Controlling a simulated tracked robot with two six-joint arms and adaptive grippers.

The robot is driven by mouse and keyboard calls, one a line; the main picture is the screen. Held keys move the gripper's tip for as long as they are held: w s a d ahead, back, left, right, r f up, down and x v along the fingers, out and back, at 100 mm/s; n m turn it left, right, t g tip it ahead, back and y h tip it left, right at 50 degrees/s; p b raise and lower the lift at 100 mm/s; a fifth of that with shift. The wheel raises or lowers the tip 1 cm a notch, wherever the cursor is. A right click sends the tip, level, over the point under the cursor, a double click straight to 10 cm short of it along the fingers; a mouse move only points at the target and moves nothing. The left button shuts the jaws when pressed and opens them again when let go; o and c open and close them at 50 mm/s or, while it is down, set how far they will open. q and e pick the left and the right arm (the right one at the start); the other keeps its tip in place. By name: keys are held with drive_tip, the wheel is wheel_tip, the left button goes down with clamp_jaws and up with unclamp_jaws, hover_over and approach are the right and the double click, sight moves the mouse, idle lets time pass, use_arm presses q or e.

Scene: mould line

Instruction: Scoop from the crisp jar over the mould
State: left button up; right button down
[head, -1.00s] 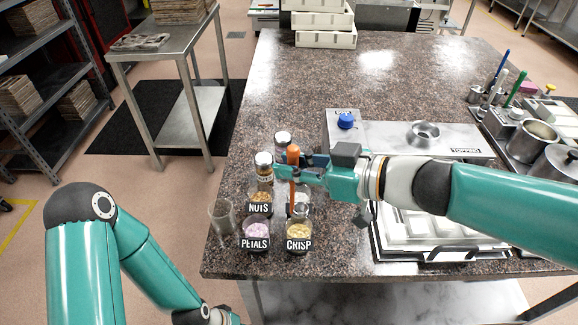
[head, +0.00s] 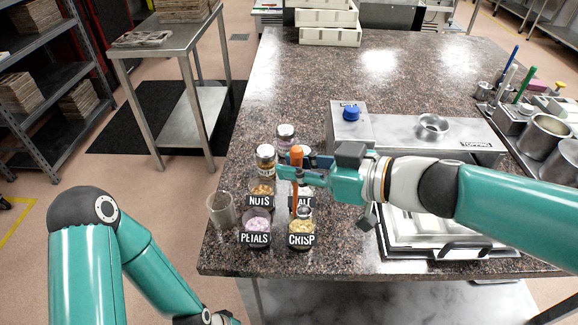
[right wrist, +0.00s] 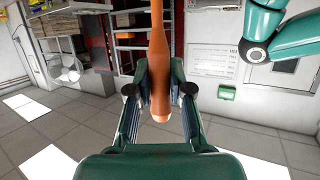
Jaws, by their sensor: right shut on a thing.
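The crisp jar (head: 301,235) is a small clear jar of yellowish bits with a black CRISP label, at the table's front left. My right gripper (head: 299,172) is shut on the orange handle of the scoop (head: 297,155), which is upright; the handle (right wrist: 159,60) also shows between the fingers in the right wrist view. The handle's lower end is at the crisp jar's mouth in the picture; the scoop's bowl cannot be made out. The white mould (head: 415,232) lies in a metal tray to the right, partly behind my right arm. My left gripper (head: 222,318) is cut off by the bottom edge.
Jars marked NUTS (head: 260,190) and PETALS (head: 256,225) stand close beside the crisp jar, with a clear empty-looking cup (head: 221,210) at their left. A steel topping unit (head: 400,132) with a blue knob stands behind the mould.

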drive_tip(key=shift+f+b, duration=0.35)
drive_tip(key=shift+f, duration=0.1)
drive_tip(key=shift+f+b, duration=2.4)
drive_tip(key=shift+f, duration=1.25)
drive_tip(key=shift+r+p, duration=4.8)
drive_tip(key=shift+p, duration=0.9)
drive_tip(key=shift+s+f, duration=0.1)
